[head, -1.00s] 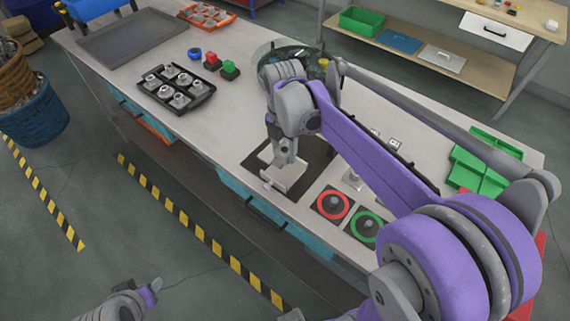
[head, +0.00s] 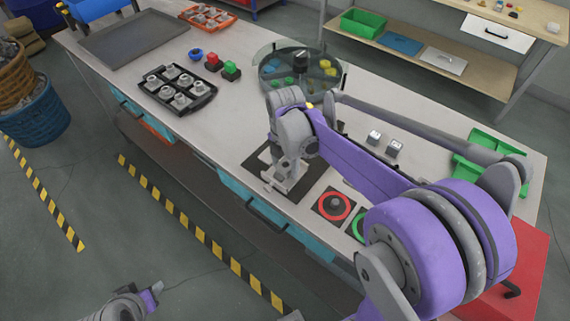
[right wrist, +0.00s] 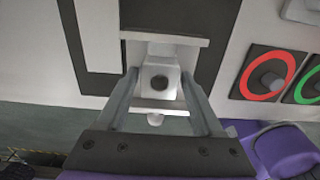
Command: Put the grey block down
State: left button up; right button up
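The grey block (right wrist: 158,80), pale with a dark round hole in its face, is between the fingers of my right gripper (right wrist: 159,76) in the right wrist view. The fingers appear to press on its two sides. Pale plates show above and below it. In the head view, my right gripper (head: 285,180) is low over the black mat (head: 258,160) at the table's front edge and hides most of the block. I cannot tell whether the block touches the mat. My left gripper (head: 152,294) is at the bottom left, away from the table; its fingers are unclear.
A red-ringed button (head: 334,204) and a green-ringed button (head: 359,228) lie right of the mat. A round glass tank (head: 298,68) stands behind. A black tray of metal parts (head: 177,88) is to the left.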

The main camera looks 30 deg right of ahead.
jog(key=shift+o, duration=0.7)
jog(key=shift+r, duration=0.1)
jog(key=shift+r, duration=0.25)
notch_tip(320, 180, up, 11)
jog(key=s+a+f+m+t, duration=0.2)
jog(key=s+f+m, duration=0.3)
jog(key=m, duration=0.6)
jog(key=s+a+f+m+t, duration=0.3)
jog(key=s+a+f+m, duration=0.1)
jog(key=s+m, duration=0.5)
jog(key=shift+s+a+f+m+t+p, duration=0.2)
jog(key=shift+a+f+m+t+p, duration=0.15)
jog(key=shift+f+m, duration=0.65)
